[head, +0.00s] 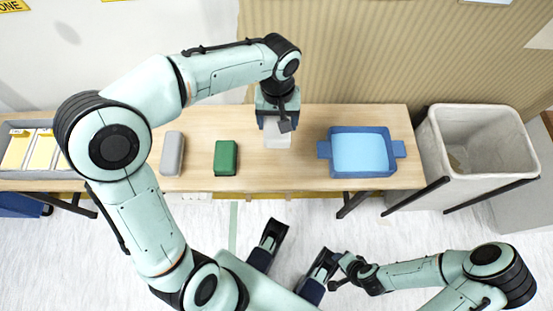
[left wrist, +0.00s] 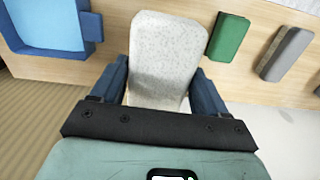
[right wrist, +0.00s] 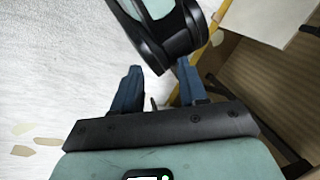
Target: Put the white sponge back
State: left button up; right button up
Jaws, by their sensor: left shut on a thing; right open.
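The white sponge (left wrist: 163,55) is a pale speckled block with rounded corners. My left gripper (left wrist: 165,88) is shut on it, one finger on each side. In the head view the sponge (head: 276,137) is at the table, between the green block and the blue tray, partly hidden by my left gripper (head: 278,120). I cannot tell if it touches the tabletop. My right gripper (head: 325,268) is open and empty, low in front of the table; its two fingers show apart in the right wrist view (right wrist: 158,90).
On the wooden table (head: 305,115) are a green block (head: 226,158), a grey block (head: 172,154) and a blue tray (head: 361,153) with light blue inside. A grey bin (head: 434,140) stands at the right. A tray of yellow-and-white packets (head: 42,152) is at the left.

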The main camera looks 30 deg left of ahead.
pick_arm(q)
jog(key=shift+d+r+n, duration=0.15)
jog(key=shift+d+n, duration=0.1)
jog(key=shift+n, duration=0.05)
pick_arm(e)
jog(key=shift+w+f, duration=0.1)
jog(key=shift+f, duration=0.05)
pick_arm(q)
notch_tip(320, 180, down, 16)
jog(key=b, duration=0.4)
jog(key=shift+r+b, duration=0.2)
jog(key=shift+b, duration=0.2)
notch_tip(320, 180, down, 3)
jog(key=shift+r+b, duration=0.1)
jog(key=shift+b, duration=0.25)
jog(key=shift+f, duration=0.65)
pick_arm(e)
jog(key=w+d+f+h, duration=0.1)
jog(key=d+f, duration=0.2)
jog(key=f, duration=0.4)
jog(key=shift+w+d+f+m, duration=0.25)
jog(key=shift+w+f+m, duration=0.05)
jog(key=shift+w+f, duration=0.1)
pick_arm(q)
jog(key=o, duration=1.1)
